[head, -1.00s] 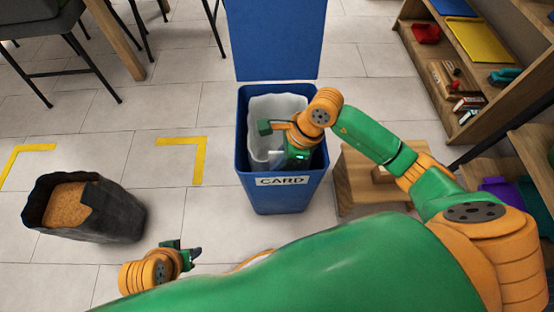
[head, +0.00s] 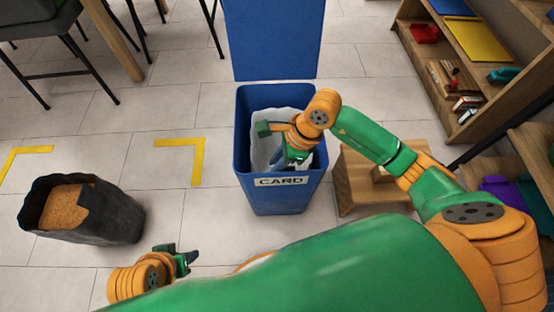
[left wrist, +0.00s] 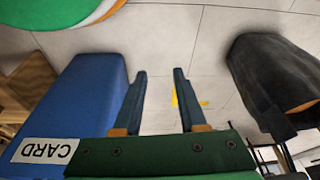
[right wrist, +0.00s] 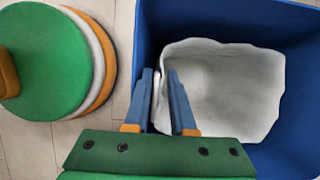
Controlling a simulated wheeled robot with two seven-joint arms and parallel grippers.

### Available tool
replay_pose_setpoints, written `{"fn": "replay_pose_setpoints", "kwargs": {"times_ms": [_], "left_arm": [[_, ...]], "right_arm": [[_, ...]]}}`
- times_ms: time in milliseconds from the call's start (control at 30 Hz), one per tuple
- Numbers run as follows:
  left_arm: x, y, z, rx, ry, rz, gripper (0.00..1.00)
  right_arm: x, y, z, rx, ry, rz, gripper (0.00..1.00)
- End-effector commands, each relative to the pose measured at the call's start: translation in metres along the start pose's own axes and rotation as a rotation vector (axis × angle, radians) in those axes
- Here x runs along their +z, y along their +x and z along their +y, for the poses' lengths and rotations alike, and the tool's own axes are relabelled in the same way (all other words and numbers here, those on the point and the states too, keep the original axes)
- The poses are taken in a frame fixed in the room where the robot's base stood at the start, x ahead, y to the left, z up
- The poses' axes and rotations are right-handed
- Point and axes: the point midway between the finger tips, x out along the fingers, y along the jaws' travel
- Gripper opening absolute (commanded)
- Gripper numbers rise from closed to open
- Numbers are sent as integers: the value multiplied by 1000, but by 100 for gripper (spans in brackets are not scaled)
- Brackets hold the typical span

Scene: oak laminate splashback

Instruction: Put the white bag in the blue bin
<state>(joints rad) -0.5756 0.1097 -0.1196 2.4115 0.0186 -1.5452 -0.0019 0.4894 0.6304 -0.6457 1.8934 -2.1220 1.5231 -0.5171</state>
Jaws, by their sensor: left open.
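The white bag (head: 289,114) is inside the blue bin (head: 243,135), below its rim, and its mouth faces up. My right gripper (head: 298,155) is down in the bin at the bag. In the right wrist view the bag (right wrist: 225,90) lies mostly right of the right gripper's fingers (right wrist: 160,75). The fingers stand apart, with a pale strip of bag showing between or behind them. My left gripper (head: 190,256) is open and empty above the floor, left of the bin; its fingers also show in the left wrist view (left wrist: 159,75).
The bin's blue lid (head: 272,40) stands up at the back; its front label reads CARD. A dark bag with brown contents (head: 120,215) stands on the floor at left. A wooden step (head: 352,185) is right of the bin, shelves (head: 500,85) beyond.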

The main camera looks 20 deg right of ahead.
Motion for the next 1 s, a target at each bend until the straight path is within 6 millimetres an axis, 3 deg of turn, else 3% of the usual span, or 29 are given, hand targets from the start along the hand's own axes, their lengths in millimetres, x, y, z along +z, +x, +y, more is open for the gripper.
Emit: {"fn": "replay_pose_setpoints", "kwargs": {"times_ms": [67, 267, 733, 1000], "left_arm": [[-2, 0, -1, -2, 1, 4, 41], [0, 25, -2, -5, 1, -16, 41], [39, 90, -2, -9, 7, -69, 41], [48, 99, -2, -9, 8, -74, 41]], "right_arm": [[1, -2, 0, 0, 0, 0, 23], [7, -15, 0, -1, 0, -1, 23], [6, -120, -1, -3, 0, 1, 23], [5, -132, 0, 0, 0, 0, 23]]}}
